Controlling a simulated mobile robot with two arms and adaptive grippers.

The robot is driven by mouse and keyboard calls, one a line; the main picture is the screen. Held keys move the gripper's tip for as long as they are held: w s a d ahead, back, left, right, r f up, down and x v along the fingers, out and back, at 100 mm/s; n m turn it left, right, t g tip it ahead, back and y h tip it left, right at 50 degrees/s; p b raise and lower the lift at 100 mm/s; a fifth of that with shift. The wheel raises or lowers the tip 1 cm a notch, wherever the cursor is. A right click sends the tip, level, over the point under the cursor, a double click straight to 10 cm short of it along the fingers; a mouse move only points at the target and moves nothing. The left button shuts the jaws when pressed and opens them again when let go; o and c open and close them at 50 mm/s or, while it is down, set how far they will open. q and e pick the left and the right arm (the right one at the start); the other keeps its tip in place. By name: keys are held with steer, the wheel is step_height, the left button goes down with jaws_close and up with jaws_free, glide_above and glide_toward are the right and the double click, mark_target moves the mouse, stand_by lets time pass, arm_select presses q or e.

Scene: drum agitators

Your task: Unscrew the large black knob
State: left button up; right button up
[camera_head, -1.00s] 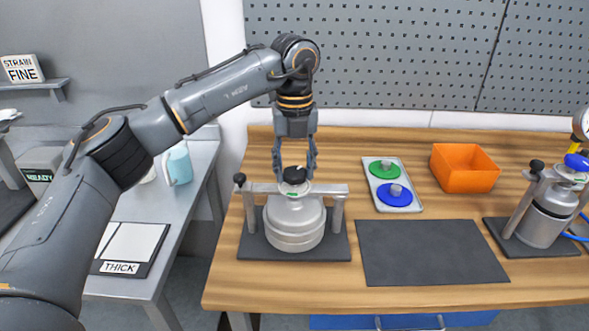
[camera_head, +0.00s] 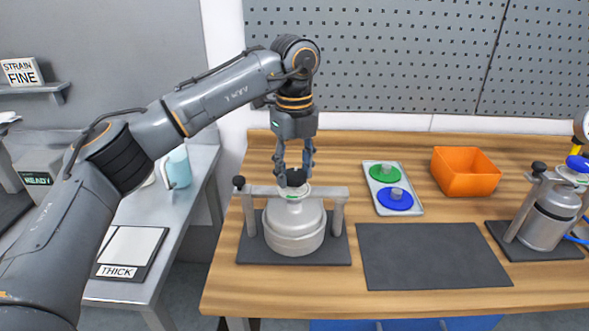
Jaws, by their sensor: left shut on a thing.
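The fingers partly hide the knob's sides. A small green mark shows on the drum's top just below the knob. My right gripper is not in view.
A grey clamp frame (camera_head: 338,216) with a small black knob (camera_head: 239,182) surrounds the drum. To the right are a tray (camera_head: 416,205) with green and blue discs, an orange bin (camera_head: 465,172), an empty dark mat (camera_head: 430,254) and a second silver drum (camera_head: 545,226).

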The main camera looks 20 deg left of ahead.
mark_target(294, 174)
arm_select(q)
steer(key=shift+s+f, duration=0.1)
steer(key=shift+f, duration=0.2)
steer(key=o, duration=1.1)
steer(key=shift+o, duration=0.2)
steer(key=shift+r, duration=0.1)
steer(key=shift+r, duration=0.1)
step_height(294, 174, up, 12)
